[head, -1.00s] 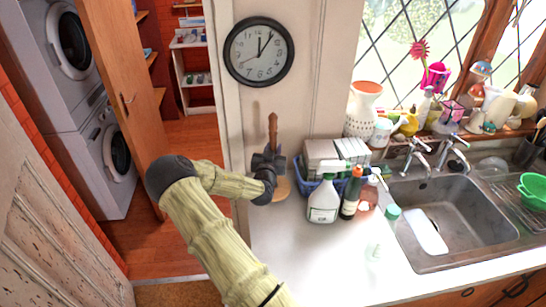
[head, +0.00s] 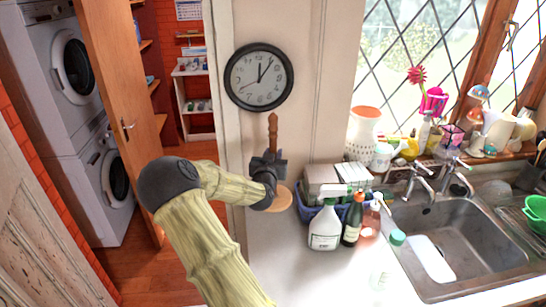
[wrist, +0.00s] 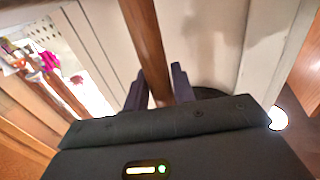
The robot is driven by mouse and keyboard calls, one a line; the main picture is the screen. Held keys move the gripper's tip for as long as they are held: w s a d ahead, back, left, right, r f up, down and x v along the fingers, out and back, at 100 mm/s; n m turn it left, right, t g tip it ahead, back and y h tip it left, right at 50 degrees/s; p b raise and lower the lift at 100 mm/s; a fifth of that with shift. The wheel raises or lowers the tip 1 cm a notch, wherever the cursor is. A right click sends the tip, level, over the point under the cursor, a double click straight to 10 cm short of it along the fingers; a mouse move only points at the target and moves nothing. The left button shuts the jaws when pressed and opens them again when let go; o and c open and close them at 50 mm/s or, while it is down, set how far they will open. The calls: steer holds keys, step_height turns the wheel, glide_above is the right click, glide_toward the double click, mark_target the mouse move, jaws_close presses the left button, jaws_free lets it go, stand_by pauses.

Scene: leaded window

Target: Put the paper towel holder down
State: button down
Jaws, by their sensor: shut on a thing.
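The paper towel holder (head: 272,130) is a brown wooden post on a round, pale wooden base (head: 281,198). It stands about upright at the back left of the white counter, close to the wall. My gripper (head: 269,162) is shut on the post, with the post's top sticking up above the fingers. In the wrist view, the post (wrist: 146,45) runs between my two dark fingers (wrist: 160,88). Part of the base is hidden behind my gripper, and I cannot tell whether it touches the counter.
A blue basket (head: 308,208) with boxes stands right of the holder. A white spray bottle (head: 324,230) and a dark bottle (head: 352,220) stand in front of it. The sink (head: 450,235) is farther right. The counter's front left part (head: 285,265) is clear. A clock (head: 258,77) hangs above.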

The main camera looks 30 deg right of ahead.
steer(key=shift+a, duration=0.1)
steer(key=a+g+b, duration=0.1)
steer(key=a+b, duration=0.1)
steer(key=a, duration=1)
steer(key=shift+s+a+r+m+h+b, duration=0.2)
steer(key=shift+m+h+b, duration=0.1)
steer(key=shift+h, duration=0.1)
steer(key=shift+d, duration=0.1)
